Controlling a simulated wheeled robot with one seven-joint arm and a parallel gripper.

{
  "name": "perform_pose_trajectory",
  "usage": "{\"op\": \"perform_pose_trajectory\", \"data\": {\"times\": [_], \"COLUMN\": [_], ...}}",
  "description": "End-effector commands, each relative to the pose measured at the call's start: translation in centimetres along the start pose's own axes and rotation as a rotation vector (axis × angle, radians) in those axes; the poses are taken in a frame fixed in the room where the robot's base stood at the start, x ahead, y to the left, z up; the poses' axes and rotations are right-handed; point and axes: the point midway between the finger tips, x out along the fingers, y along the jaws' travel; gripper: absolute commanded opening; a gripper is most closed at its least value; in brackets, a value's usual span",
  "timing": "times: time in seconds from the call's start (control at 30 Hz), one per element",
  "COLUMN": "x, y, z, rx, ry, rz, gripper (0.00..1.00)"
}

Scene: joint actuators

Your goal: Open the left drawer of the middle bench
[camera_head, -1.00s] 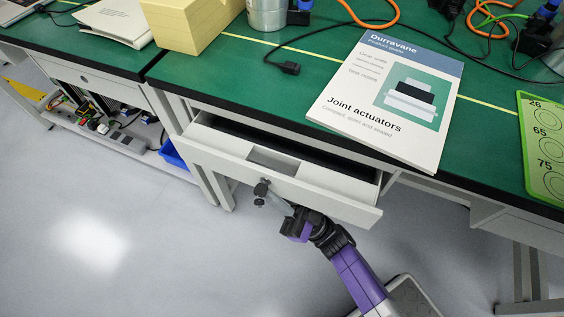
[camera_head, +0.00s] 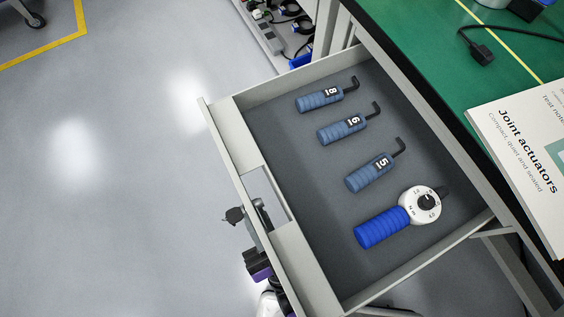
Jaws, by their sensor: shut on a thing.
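The left drawer (camera_head: 232,128) of the middle bench is pulled well out, and its grey inside shows. It has a light grey front with a rectangular cut-out in the middle. My gripper (camera_head: 254,214) is at the front's outer side by this cut-out, shut on the drawer front. The front partly hides the fingers. In the drawer lie hex drivers marked 8 (camera_head: 319,99), 6 (camera_head: 342,129) and 5 (camera_head: 369,173), and a blue-handled torque tool with a white dial (camera_head: 384,226).
The green bench top (camera_head: 410,28) lies to the right with a black edge. On it are a Joint actuators booklet (camera_head: 520,150) and a black cable plug (camera_head: 482,54). A lower shelf with cables (camera_head: 270,35) shows at the top.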

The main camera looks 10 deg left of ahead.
Motion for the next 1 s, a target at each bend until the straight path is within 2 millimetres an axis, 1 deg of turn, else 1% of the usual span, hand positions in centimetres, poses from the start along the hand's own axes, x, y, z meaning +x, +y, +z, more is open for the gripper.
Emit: {"op": "perform_pose_trajectory", "data": {"times": [0.03,0.1,0.23,0.4,0.67,0.7,0.8,1.0], "x": [-0.2,-0.2,-0.1,-0.1,-0.1,-0.1,-0.1,0.0], "y": [-0.7,-1.4,-2.2,-2.5,-2.5,-2.5,-2.5,-2.5], "z": [0.1,0.1,0.1,0.1,0.1,0.1,0.1,0.1], "rx": [0.003,0.003,0.001,0.001,0.001,0.001,0.001,0.000], "ry": [-0.001,-0.002,-0.002,-0.002,-0.003,-0.003,-0.002,-0.001], "rz": [0.001,0.001,0.000,0.000,0.000,0.000,0.000,0.000], "gripper": [0.00,0.00,0.00,0.00,0.00,0.15,0.33,0.33]}}
